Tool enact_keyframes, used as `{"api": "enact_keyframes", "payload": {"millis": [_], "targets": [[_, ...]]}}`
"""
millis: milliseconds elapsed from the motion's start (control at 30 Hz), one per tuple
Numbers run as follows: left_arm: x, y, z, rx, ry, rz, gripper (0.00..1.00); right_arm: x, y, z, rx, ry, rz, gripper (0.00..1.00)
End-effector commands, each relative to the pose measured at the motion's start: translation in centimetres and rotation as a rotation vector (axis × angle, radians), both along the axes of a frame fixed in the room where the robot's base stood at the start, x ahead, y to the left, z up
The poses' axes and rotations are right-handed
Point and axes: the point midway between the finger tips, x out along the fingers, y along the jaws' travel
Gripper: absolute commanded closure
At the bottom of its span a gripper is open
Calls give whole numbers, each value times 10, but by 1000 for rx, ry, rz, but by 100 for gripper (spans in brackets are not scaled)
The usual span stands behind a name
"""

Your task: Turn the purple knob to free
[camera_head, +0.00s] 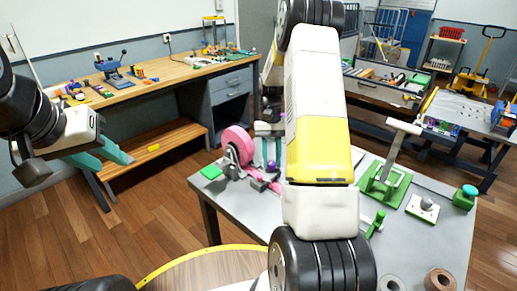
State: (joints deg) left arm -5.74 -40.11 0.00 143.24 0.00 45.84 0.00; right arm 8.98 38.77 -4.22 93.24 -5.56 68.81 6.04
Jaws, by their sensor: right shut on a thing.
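The purple knob (271,166) is small and sits beside the pink strap on the grey table, left of my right arm. My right gripper (271,163) points down at it with teal fingers on either side of the knob, shut on it. My forearm hides part of this area. My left gripper (118,158) is at the left, well away from the grey table, with its teal fingers apart and nothing seen between them.
A wooden workbench (140,92) is behind.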

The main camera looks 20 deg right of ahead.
Motion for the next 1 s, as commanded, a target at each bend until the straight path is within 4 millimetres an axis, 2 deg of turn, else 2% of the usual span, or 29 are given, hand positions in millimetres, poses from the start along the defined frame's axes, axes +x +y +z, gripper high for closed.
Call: {"api": "enact_keyframes", "payload": {"millis": [400,433,533,867,1000], "targets": [[0,0,0,0,0,0,64,1,0,0,0,-2,9,100],[0,0,0,0,0,0,64,1,0,0,0,-2,9,70],[0,0,0,0,0,0,64,1,0,0,0,-2,9,51],[0,0,0,0,0,0,64,1,0,2,0,-1,8,51],[0,0,0,0,0,0,64,7,-2,15,-1,-4,8,51]]}}
